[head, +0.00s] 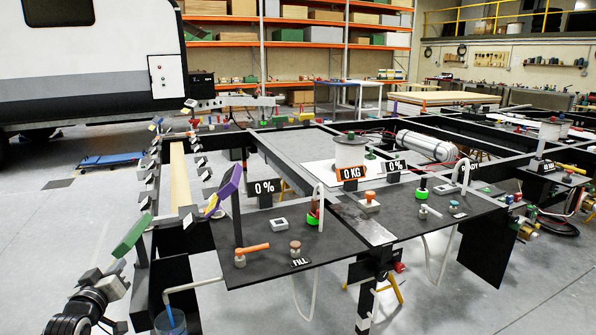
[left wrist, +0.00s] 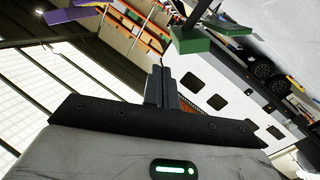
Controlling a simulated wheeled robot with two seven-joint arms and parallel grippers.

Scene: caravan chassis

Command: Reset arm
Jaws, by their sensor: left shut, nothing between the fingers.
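My left gripper (head: 92,300) is at the lower left of the head view, beside the near left end of the chassis frame. In the left wrist view its two dark fingers (left wrist: 161,88) are together, with nothing held between them. A green block (head: 131,236) stands just above and right of the gripper in the head view. It seems to be the green block (left wrist: 194,42) ahead of the fingers in the left wrist view. My right gripper is not in either view.
A dark worktop (head: 335,250) with signs, knobs and levers lies right of the gripper. Clamps line the frame's left side near a purple panel (head: 230,181). A blue cup (head: 170,322) is close by. The floor (head: 60,225) at left is mostly clear; a caravan (head: 90,60) stands behind.

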